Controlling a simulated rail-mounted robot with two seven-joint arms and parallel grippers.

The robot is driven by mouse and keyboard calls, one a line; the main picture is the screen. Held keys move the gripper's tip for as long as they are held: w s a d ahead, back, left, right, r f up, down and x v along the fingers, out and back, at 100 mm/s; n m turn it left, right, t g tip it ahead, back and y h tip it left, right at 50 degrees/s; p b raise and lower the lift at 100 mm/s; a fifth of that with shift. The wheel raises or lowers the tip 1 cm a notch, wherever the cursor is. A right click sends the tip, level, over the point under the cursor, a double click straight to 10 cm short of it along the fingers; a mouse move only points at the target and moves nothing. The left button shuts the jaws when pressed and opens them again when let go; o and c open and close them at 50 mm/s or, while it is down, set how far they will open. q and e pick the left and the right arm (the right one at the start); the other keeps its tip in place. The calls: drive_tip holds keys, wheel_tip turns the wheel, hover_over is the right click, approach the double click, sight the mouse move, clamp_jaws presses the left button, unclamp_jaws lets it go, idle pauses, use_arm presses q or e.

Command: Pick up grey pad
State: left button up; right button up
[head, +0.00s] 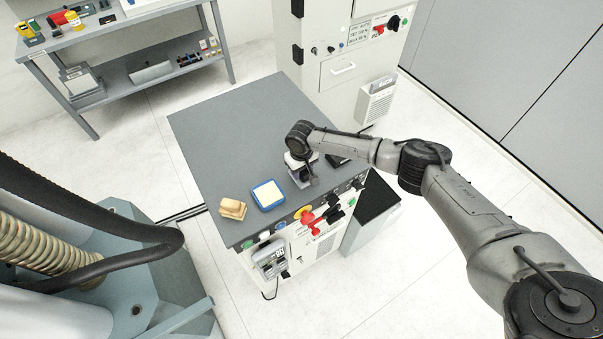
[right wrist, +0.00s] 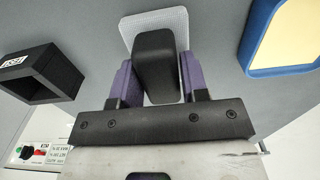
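In the right wrist view, a pale grey, finely textured square pad (right wrist: 128,28) lies flat on the grey tabletop. A dark grey block (right wrist: 155,62), which looks like its handle, stands up from it. My right gripper (right wrist: 158,85) has its two purple fingers on either side of this block. The fingers are very close to it; whether they press on it is not clear. In the head view, my right gripper (head: 301,168) points down over the table, and my arm hides most of the pad. My left gripper is in neither view.
On the grey table (head: 235,130), a blue-rimmed tray with a cream surface (head: 268,194) and tan blocks (head: 232,209) sit left of the gripper. A black open box (right wrist: 40,75) is close on the other side. A cabinet (head: 345,75) stands behind. The table's far left is clear.

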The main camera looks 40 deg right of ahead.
drive_tip(key=c, duration=0.6)
drive_tip(key=shift+r, duration=0.1)
drive_tip(key=shift+r, duration=0.55)
wheel_tip(320, 180, up, 2)
drive_tip(key=shift+r+b, duration=0.25)
drive_tip(key=shift+b, duration=0.1)
drive_tip(key=s+d+r, duration=0.3)
drive_tip(key=s+r, duration=0.4)
drive_tip(key=s, duration=0.4)
drive_tip(key=shift+s+r+b, duration=0.15)
drive_tip(key=shift+b, duration=0.25)
